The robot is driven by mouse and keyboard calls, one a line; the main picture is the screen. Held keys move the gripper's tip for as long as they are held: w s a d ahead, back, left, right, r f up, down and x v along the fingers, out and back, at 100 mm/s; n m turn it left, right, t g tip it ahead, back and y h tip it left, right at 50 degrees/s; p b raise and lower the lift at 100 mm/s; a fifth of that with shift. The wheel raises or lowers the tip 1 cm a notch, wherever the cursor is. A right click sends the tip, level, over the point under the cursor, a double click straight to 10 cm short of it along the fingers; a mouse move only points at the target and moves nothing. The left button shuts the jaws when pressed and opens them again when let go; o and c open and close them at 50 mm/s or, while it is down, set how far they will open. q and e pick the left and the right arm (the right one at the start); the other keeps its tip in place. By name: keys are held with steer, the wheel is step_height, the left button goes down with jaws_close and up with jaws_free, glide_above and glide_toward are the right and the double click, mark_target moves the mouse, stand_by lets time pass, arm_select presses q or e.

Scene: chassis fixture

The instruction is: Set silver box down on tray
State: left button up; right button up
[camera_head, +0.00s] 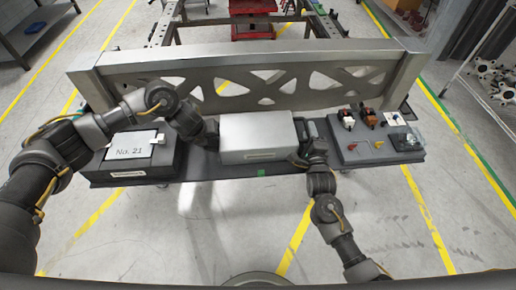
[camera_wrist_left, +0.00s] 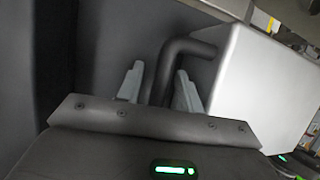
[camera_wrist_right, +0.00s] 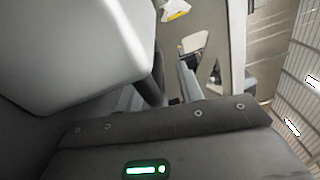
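The silver box (camera_head: 256,132), a pale metal case with dark side handles, stands level over the middle of the dark grey tray (camera_head: 205,168). It fills the right of the left wrist view (camera_wrist_left: 262,85) and the upper left of the right wrist view (camera_wrist_right: 70,50). My left gripper (camera_wrist_left: 160,88) has its fingers on either side of the box's bent handle (camera_wrist_left: 168,62), with a gap showing beside the handle. My right gripper (camera_head: 305,148) is at the box's right side; one finger stands apart from the handle (camera_wrist_right: 152,82), and the other is mostly hidden.
A dark case marked "No. 21" (camera_head: 137,150) sits on the left. On the right a grey panel (camera_head: 375,148) carries several small connectors. A tall metal beam with cut-outs (camera_head: 250,62) runs close behind the box. The floor in front is clear.

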arm_select(q)
steer(key=shift+r, duration=0.1)
steer(key=v, duration=1.1)
steer(key=shift+s+r, duration=0.15)
steer(key=shift+r, duration=0.25)
arm_select(e)
steer(key=s, duration=1.2)
steer(key=shift+d, duration=0.2)
